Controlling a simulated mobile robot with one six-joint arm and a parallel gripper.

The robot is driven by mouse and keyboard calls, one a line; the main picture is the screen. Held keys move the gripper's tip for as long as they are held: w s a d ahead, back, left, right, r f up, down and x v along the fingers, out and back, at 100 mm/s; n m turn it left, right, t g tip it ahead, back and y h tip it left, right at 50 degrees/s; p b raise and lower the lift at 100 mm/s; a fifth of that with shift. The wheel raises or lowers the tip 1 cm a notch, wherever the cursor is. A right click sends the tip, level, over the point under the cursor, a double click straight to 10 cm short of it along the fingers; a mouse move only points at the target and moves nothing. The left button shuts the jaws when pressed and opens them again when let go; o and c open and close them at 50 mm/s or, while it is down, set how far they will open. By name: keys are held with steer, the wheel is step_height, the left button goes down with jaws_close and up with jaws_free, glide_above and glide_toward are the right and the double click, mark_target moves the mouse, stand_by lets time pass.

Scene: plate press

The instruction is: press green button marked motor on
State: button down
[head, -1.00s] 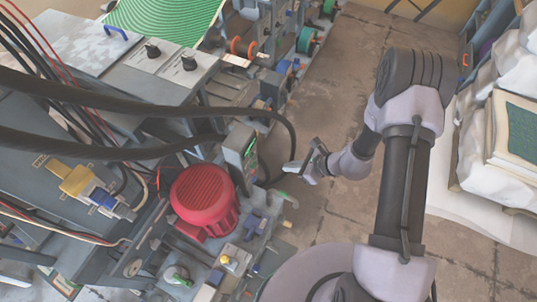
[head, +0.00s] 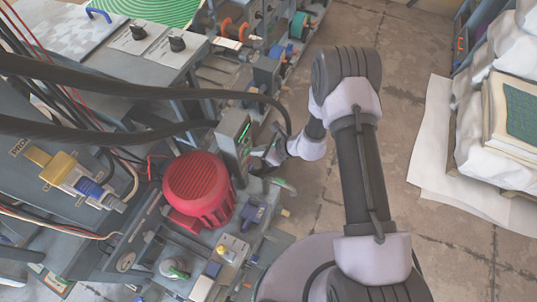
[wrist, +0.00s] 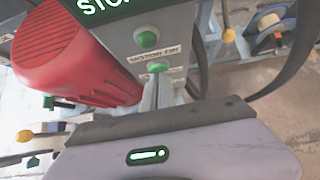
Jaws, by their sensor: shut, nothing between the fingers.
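A grey control box (head: 232,137) with a lit green strip stands beside the red motor. In the wrist view its face (wrist: 178,44) shows a lit sign, partly cut off, an upper green button (wrist: 147,38) and a lower green button (wrist: 157,67). A small label (wrist: 154,56) lies between them; its lettering is blurred. My gripper (head: 269,156) is just right of the box in the head view. In the wrist view my gripper (wrist: 162,82) is shut and empty, its tips just below the lower button. I cannot tell whether they touch it.
The red motor (head: 198,190) stands left of the box, and it also fills the left of the wrist view (wrist: 75,60). A thick black cable (head: 150,91) arches over the box. Bare floor (head: 390,60) is free to the right, before white sacks (head: 490,150).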

steer(key=shift+w+a, duration=0.15)
steer(key=shift+a, duration=0.25)
